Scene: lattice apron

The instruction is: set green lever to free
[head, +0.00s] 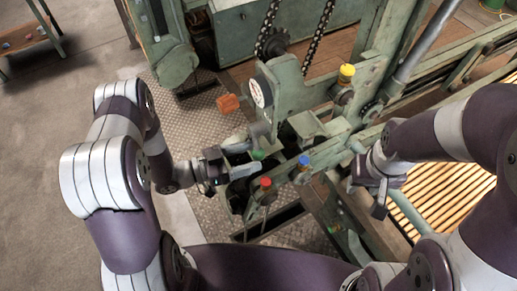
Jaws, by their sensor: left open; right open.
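A green knob (258,155), which looks like the end of the green lever, shows small on the green machine just right of my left gripper. Its shaft and any position marking, such as "free", cannot be made out. My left gripper (240,161) is open, with its fingers pointing right toward the green knob. I cannot tell whether they touch it. My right gripper (368,188) is open and apart from the knob, to the right of the blue knob.
Close to the green knob are a red knob (266,183) and a blue knob (304,160). A yellow knob (347,71) and an orange handle (228,103) are farther back. A round white dial (260,93) sits on the upright plate. Wooden slats (448,200) lie at right.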

